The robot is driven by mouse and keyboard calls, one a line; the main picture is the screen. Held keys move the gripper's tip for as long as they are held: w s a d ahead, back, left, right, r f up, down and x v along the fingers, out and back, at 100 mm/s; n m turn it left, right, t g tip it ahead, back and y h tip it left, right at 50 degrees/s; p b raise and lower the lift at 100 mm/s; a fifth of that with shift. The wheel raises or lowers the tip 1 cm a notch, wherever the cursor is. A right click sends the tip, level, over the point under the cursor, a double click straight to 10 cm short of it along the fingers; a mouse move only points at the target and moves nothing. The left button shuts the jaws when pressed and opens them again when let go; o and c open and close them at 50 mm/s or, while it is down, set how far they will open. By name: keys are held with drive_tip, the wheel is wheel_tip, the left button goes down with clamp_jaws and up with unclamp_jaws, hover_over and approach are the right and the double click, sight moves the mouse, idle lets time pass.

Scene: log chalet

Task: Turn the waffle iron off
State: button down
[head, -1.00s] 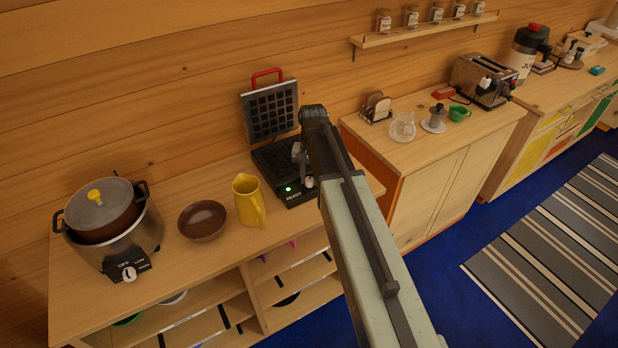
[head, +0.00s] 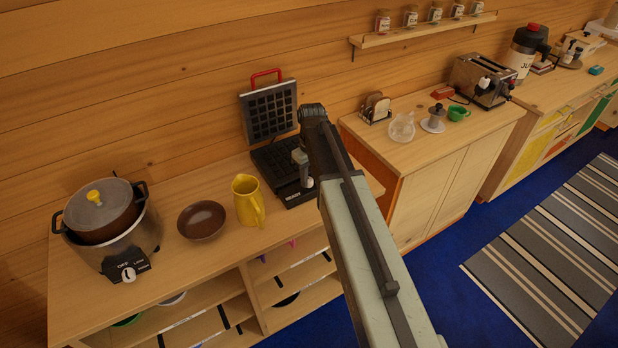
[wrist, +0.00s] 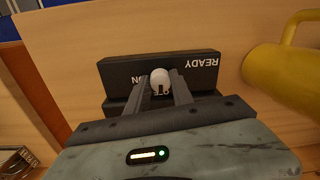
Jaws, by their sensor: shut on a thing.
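The waffle iron (head: 262,158) stands on the wooden counter with its lid (head: 270,112) raised and its red handle up. Its dark front panel also shows in the wrist view (wrist: 125,70), upside down, with "READY" and part of "ON" readable. A round white knob (wrist: 160,76) with a dark mark sits on that panel. My gripper (wrist: 164,92) is shut on the knob, one finger on each side. The fingers hide part of the lettering. In the head view my gripper (head: 304,172) is at the iron's front right. No green light shows on the panel.
A yellow jug (head: 248,203) stands close to the iron's left, and it looms at the right of the wrist view (wrist: 290,75). A brown bowl (head: 202,221) and a slow cooker (head: 112,240) are farther left. A second counter (head: 400,150) stands to the right.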

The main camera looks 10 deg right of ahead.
sight(310, 179)
drive_tip(key=shift+n, duration=0.5)
drive_tip(key=c, duration=1.4)
unclamp_jaws()
wheel_tip(310, 179, up, 8)
drive_tip(key=p, duration=0.8)
drive_tip(key=shift+d, duration=0.1)
drive_tip(key=shift+f, duration=0.1)
